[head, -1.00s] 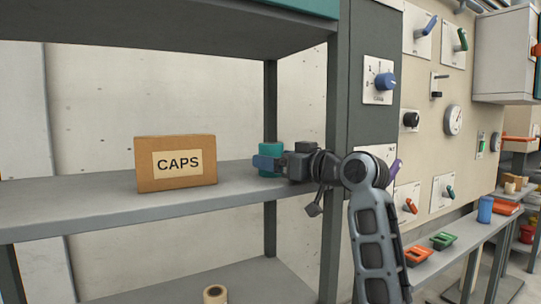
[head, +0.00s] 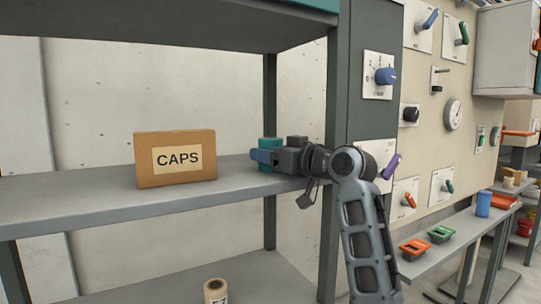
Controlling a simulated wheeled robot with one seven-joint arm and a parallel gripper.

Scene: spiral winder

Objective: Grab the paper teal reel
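The teal reel (head: 269,144) stands upright on the grey shelf (head: 90,207), near its right rear post. My gripper (head: 262,156) reaches in from the right at the reel. A blue finger lies in front of the reel and covers part of its side. The other finger is hidden, so I cannot tell whether the gripper is closed on the reel or only around it.
A cardboard box marked CAPS (head: 176,158) stands on the same shelf, left of the reel. A tan roll (head: 215,291) is on the lower shelf. A control panel (head: 425,120) with knobs is at the right. The shelf's left part is clear.

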